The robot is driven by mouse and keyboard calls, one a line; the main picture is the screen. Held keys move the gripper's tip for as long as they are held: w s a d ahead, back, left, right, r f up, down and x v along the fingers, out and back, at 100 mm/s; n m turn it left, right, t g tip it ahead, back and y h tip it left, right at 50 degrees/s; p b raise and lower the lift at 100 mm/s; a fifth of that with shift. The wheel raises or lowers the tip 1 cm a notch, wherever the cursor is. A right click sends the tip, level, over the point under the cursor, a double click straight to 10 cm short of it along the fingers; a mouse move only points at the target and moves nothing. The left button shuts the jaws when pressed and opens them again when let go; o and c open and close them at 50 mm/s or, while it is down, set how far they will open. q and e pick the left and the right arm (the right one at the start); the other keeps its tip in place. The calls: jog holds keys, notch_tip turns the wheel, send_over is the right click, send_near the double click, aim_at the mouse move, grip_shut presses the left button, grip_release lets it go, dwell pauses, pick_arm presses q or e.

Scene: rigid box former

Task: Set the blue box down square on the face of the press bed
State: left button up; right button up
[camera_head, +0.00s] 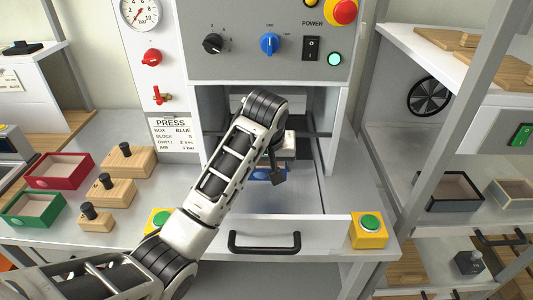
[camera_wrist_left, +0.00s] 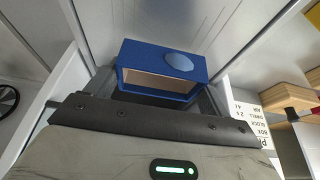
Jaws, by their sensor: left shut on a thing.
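The blue box (camera_head: 262,174) shows in the head view as a small blue patch inside the press opening, mostly hidden behind my left gripper and forearm. My left gripper (camera_head: 276,168) is shut on it. In the left wrist view the blue box (camera_wrist_left: 190,62) is open-topped with a pale inside and a lighter blue oval on one wall. It lies just beyond the dark gripper body. The grey press bed (camera_head: 318,199) lies under and in front of the box. I cannot tell whether the box touches it. My right gripper is not in view.
A black handle (camera_head: 264,242) fronts the bed, with green-buttoned yellow boxes at left (camera_head: 160,220) and right (camera_head: 369,229). Press side walls flank the opening. A red box (camera_head: 58,170), a green box (camera_head: 34,208) and wooden knobbed blocks (camera_head: 128,161) stand on the left table.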

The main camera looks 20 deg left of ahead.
aim_at(267, 190)
pick_arm(q)
jog(key=shift+f, duration=2.5)
jog(key=shift+s, duration=0.15)
jog(key=shift+f, duration=0.75)
jog(key=o, duration=0.9)
